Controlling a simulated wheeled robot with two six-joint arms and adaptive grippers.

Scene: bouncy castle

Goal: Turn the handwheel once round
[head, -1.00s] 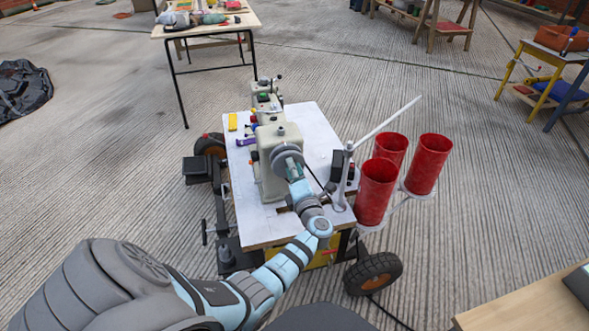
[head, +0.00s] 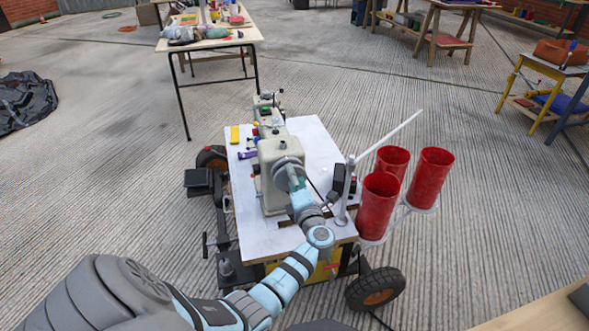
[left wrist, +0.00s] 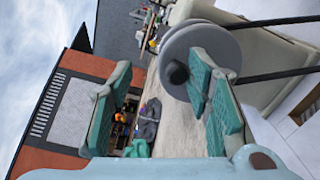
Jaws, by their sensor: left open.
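The handwheel (head: 288,174) is a grey disc on the near end of a cream machine (head: 277,152). The machine stands on a white board (head: 318,150) on a wheeled cart. My left gripper (head: 297,186) is right at the handwheel, and its fingertips are partly hidden in the head view. In the left wrist view the grey handwheel (left wrist: 215,45) has a dark hub. There the green-padded fingers of my left gripper (left wrist: 160,82) are spread. The right finger overlaps the wheel's lower part; I cannot tell whether it touches. My right gripper is not seen.
A thin white rod (head: 390,135) and red cylinders (head: 379,206) stand at the cart's right side. A small black box (head: 343,180) is near the rod. A cluttered table (head: 210,40) stands behind. Open concrete floor surrounds the cart.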

